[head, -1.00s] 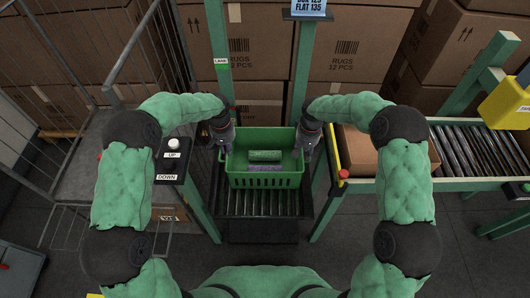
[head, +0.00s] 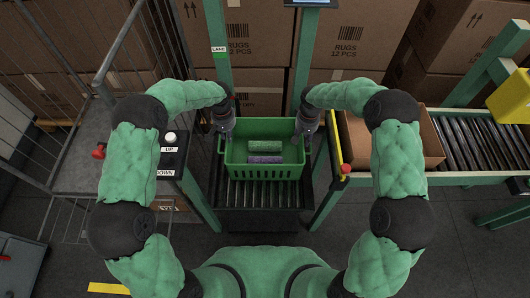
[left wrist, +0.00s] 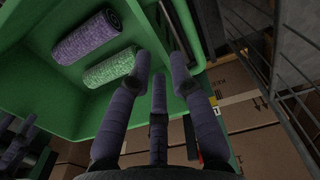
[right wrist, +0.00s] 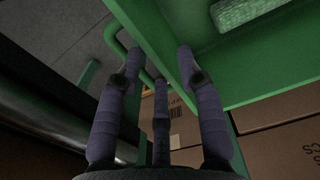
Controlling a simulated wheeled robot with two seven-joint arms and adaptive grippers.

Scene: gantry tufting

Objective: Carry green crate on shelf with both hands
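The green crate (head: 263,172) sits level at the end of the short roller conveyor. It holds a green roll (head: 265,146) and a purple roll (head: 265,160); both also show in the left wrist view. My left gripper (left wrist: 160,62) is at the crate's left end, its fingers on either side of the green rim. My right gripper (right wrist: 160,57) is at the right end, its fingers straddling the green wall beside a looped handle (right wrist: 116,38). The frames do not show whether the fingers press on the crate.
Rollers (head: 262,195) run in front of the crate between green posts. An open cardboard box (head: 427,140) stands on the right conveyor (head: 470,142). A wire cage trolley (head: 75,120) and an UP/DOWN button panel (head: 171,155) are at left. Stacked RUGS cartons (head: 350,45) fill the back.

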